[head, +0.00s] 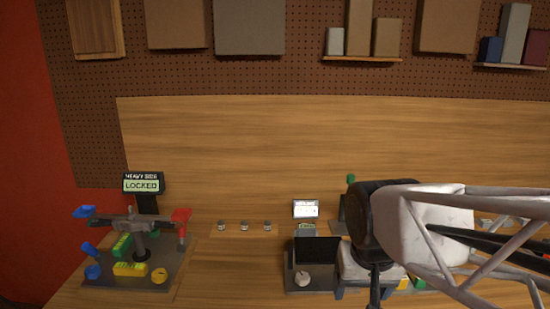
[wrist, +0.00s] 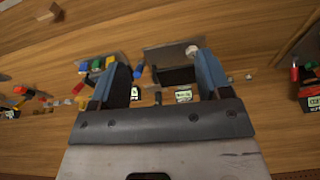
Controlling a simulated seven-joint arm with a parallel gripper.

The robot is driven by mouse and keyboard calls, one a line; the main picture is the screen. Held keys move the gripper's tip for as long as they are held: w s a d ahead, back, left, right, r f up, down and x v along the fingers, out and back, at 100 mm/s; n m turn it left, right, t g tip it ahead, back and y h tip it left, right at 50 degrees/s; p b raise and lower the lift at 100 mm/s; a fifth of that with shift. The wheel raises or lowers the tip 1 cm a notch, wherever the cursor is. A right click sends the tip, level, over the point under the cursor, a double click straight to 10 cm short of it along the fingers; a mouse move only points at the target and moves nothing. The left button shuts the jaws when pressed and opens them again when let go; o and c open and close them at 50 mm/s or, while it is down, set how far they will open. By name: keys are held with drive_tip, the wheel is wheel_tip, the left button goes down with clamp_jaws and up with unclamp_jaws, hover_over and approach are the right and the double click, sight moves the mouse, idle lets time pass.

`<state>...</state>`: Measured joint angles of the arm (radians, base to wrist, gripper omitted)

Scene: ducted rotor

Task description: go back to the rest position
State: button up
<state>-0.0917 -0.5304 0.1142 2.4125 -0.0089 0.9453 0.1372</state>
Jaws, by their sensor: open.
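My gripper (head: 378,291) is at the right of the head view, above the bench and pointing down, with my pale arm reaching in from the right. In the wrist view its two blue-grey fingers (wrist: 163,64) stand wide apart with nothing held between them. Beyond the fingers lie a dark open box (wrist: 175,75) and a small white round part (wrist: 192,50). In the head view the gripper and arm hide part of the right-hand station behind them.
A dark station (head: 135,270) with blue, red, green and yellow parts stands at left, under a sign reading LOCKED (head: 143,185). A dark box (head: 316,252) and small lit screen (head: 306,209) stand mid-bench. Three small parts (head: 245,226) line the back. Bench between is clear.

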drive_tip(key=s+d+f, duration=0.1)
drive_tip(key=s+d, duration=0.2)
drive_tip(key=s, duration=0.3)
drive_tip(key=shift+s+d+f, duration=0.2)
drive_tip(key=shift+d+f, duration=0.1)
drive_tip(key=shift+f, duration=0.1)
